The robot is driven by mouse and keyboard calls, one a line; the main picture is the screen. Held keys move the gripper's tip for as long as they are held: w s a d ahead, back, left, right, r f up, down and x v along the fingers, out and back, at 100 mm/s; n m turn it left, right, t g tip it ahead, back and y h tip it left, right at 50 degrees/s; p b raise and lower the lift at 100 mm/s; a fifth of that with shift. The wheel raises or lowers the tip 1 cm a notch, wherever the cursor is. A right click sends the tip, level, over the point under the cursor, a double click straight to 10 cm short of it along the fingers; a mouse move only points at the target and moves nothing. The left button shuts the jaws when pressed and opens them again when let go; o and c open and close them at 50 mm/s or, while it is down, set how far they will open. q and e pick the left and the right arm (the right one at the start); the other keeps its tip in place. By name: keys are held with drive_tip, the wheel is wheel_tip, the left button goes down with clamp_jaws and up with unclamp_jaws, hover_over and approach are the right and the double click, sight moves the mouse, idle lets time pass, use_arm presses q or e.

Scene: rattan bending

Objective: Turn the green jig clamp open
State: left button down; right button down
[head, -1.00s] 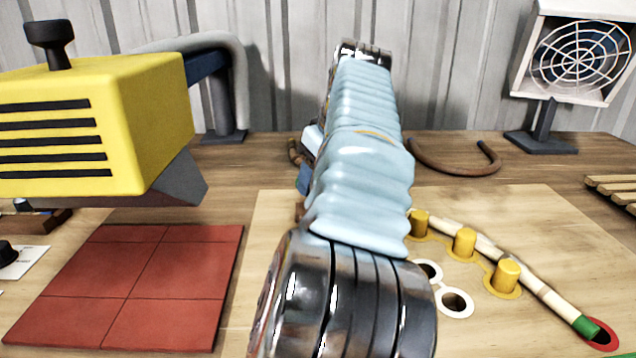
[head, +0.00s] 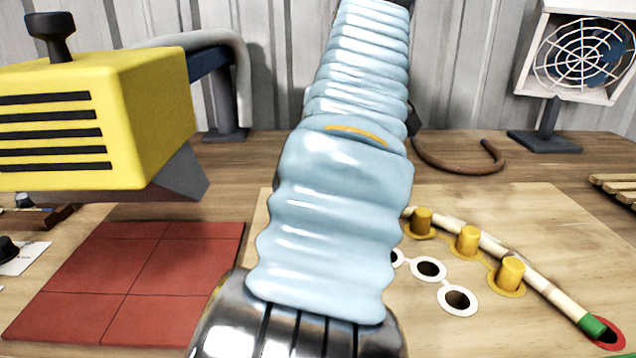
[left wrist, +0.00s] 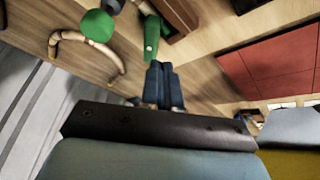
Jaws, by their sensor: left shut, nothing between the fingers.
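Two green parts show in the left wrist view: a round green knob (left wrist: 97,26) and a narrow green bar (left wrist: 151,36). I cannot tell for certain which belongs to the green jig clamp. My left gripper (left wrist: 161,72) has its dark blue fingers together and empty. Its tips point at the lower end of the bar; I cannot tell if they touch. In the head view my sleeved left arm covers the middle of the bench and hides the gripper and the clamp area. My right gripper is not in view.
A pale board holds yellow pegs (head: 467,242) with a light rattan rod (head: 545,288) lying along them. A yellow slotted machine (head: 150,110) overhangs a red tiled mat (head: 130,285) at left. A curved brown cane (head: 450,167) and a fan (head: 582,58) stand behind.

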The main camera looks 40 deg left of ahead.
use_arm(q)
drive_tip(key=s+a+m+t+h+b, duration=0.15)
drive_tip(key=s+t, duration=0.25)
drive_tip(key=s, duration=0.6)
drive_tip(key=shift+n, duration=0.25)
drive_tip(key=x, duration=0.3)
drive_tip(key=b+x, duration=0.1)
drive_tip(key=x, duration=0.6)
drive_tip(key=shift+w+d+f+b, duration=0.25)
drive_tip(key=shift+w+f+b, duration=0.05)
drive_tip(key=shift+f+b, duration=0.05)
drive_tip(key=w, duration=0.2)
drive_tip(key=shift+w+d+r+p, duration=0.25)
drive_tip(key=shift+w+d+p, duration=0.05)
drive_tip(key=shift+p, duration=0.1)
drive_tip(key=shift+w+d, duration=0.15)
drive_tip(key=shift+w, duration=0.45)
